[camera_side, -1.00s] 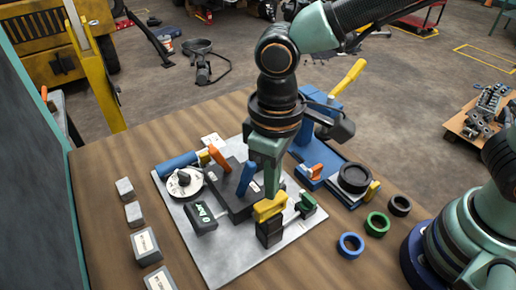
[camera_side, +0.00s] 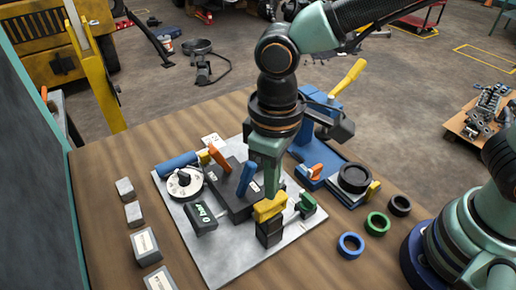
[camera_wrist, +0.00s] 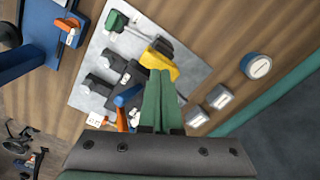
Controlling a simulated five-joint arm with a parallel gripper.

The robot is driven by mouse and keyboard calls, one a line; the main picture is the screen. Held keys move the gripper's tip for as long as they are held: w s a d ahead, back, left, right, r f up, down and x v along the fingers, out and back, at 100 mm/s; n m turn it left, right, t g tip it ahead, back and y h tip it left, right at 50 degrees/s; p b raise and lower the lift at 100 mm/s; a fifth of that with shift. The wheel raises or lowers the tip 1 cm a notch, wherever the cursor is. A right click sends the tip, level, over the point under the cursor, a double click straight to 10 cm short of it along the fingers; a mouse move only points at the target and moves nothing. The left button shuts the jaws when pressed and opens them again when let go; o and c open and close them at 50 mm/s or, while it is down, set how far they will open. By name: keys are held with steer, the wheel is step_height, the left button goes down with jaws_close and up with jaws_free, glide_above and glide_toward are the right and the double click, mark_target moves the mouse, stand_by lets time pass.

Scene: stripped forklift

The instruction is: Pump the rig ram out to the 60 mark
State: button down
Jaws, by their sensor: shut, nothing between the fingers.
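The rig stands on a grey metal plate (camera_side: 218,263) on the bench. It has a dark block (camera_side: 227,202) with an orange lever (camera_side: 219,157) and a blue lever (camera_side: 246,178), a blue cylinder (camera_side: 176,164) and a white dial (camera_side: 185,183). A yellow block (camera_side: 268,209) sits on a black post; it also shows in the wrist view (camera_wrist: 160,62). My gripper (camera_side: 273,194) points down, shut and empty, its tips at the yellow block; contact is unclear. In the wrist view the tips (camera_wrist: 160,75) overlap that block. I cannot pick out the ram's scale or the 60 mark.
A green-topped part (camera_side: 307,204) is right of the yellow block. A black box (camera_side: 201,217) carries small green marks. A blue device with a yellow handle (camera_side: 347,77) stands behind. Rings (camera_side: 376,224) lie right, grey blocks (camera_side: 145,247) left.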

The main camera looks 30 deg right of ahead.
mark_target(271, 202)
stand_by(0.4)
stand_by(2.2)
stand_by(0.5)
steer(key=shift+f, duration=2.55)
steer(key=shift+r, duration=2.6)
steer(key=shift+f, duration=0.1)
